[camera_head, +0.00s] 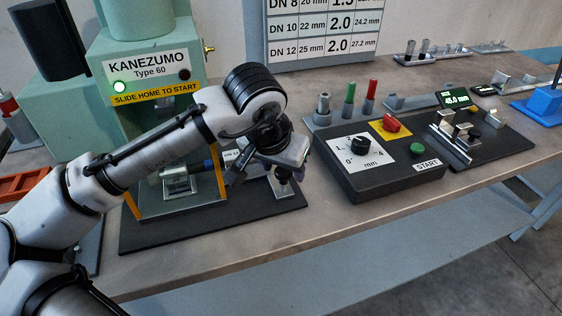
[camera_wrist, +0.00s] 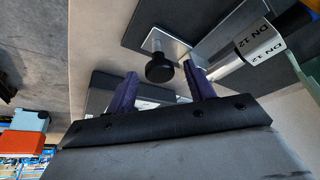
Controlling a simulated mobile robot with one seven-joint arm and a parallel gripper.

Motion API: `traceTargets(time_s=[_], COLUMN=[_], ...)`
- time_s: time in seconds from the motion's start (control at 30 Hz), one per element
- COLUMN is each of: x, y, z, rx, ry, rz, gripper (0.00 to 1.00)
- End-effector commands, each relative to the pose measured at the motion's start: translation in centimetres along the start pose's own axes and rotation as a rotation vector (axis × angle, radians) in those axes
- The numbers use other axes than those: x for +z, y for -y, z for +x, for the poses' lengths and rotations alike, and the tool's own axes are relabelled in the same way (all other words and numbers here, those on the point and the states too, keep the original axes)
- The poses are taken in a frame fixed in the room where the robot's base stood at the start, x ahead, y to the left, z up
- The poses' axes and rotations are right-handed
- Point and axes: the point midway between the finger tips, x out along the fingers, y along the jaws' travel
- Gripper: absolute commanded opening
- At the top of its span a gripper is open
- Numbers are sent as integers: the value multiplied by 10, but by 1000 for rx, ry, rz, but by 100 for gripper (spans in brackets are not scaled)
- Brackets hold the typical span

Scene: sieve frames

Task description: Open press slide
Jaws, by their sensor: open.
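A metal plate (camera_head: 287,189) lies on the dark base in front of the press opening. A black round knob (camera_wrist: 160,68) stands on this plate, shown in the wrist view, with a tube labelled DN 12 (camera_wrist: 262,45) beside it. My gripper (camera_wrist: 162,90) is open, one finger to each side of the knob in the picture; contact cannot be told. My arm hides part of the press and slide in the head view.
A metal fixture (camera_head: 178,184) sits inside the yellow-edged press opening. To the right stand a black control box (camera_head: 372,185) with a dial and green START button, and several coloured posts (camera_head: 349,100). The table front (camera_head: 300,255) is clear.

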Motion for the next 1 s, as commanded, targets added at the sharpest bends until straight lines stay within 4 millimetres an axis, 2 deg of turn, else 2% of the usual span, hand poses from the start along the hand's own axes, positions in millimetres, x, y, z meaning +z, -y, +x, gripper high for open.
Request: traceTargets(time_s=[0.17, 0.5, 0.7, 0.83, 1.0], x=[-1, -1, -1, 0, 0], y=[0, 0, 0, 0, 0], z=[-15, -90, -124, -134, -138], rx=[-1, -1, 0, 0, 1], ry=[-2, -3, -2, -1, 0], rz=[-1, 1, 0, 0, 0], gripper=[53, 53, 53, 53, 53])
